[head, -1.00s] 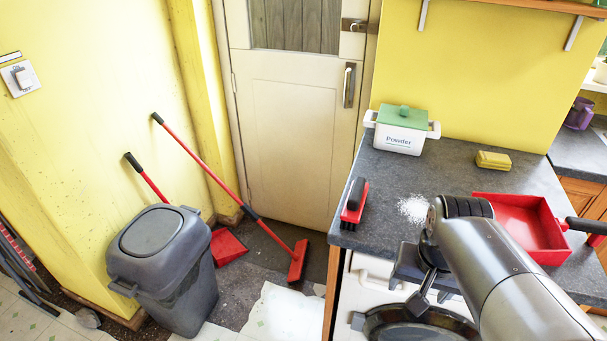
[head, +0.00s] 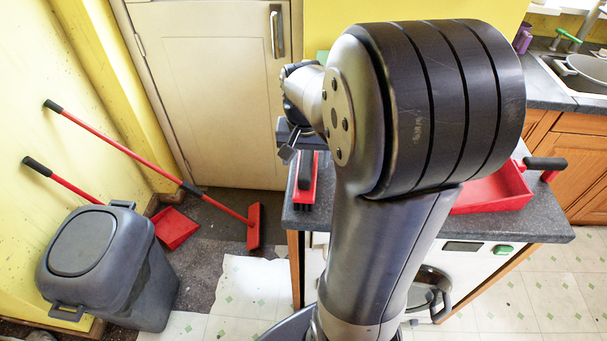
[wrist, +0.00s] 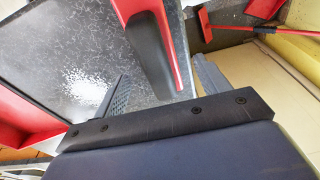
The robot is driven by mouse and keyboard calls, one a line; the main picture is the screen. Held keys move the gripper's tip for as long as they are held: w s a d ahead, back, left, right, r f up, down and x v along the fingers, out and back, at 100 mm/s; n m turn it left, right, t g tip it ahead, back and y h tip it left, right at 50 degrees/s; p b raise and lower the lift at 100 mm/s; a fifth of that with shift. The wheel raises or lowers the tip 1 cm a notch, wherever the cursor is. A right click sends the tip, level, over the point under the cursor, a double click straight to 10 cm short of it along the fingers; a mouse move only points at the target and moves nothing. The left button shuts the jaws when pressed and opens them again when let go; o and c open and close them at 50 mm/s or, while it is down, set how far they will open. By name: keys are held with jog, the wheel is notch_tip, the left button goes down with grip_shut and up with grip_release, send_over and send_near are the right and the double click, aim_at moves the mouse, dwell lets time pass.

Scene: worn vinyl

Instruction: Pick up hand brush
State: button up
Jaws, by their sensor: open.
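The hand brush (head: 308,190) is red with a black handle and dark bristles. It lies near the left edge of the grey worktop. In the wrist view the brush (wrist: 152,55) reaches from the top edge down between my two fingers, closer to the right one. My gripper (wrist: 162,85) is open and empty, with a finger on each side of the brush's near end. In the head view my gripper (head: 290,145) is over the brush, mostly hidden behind my arm. I cannot tell its height above the brush.
A red dustpan (head: 495,194) sits on the worktop (head: 540,218) at the right. White powder (wrist: 85,85) lies left of the fingers in the wrist view. A grey bin (head: 105,270) and a long red broom (head: 150,155) stand left. The powder tin is mostly hidden by my arm.

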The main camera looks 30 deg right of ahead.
jog(key=shift+d+f, duration=0.1)
jog(key=shift+f, duration=2.65)
jog(key=shift+c, duration=0.3)
jog(key=c, duration=1.1)
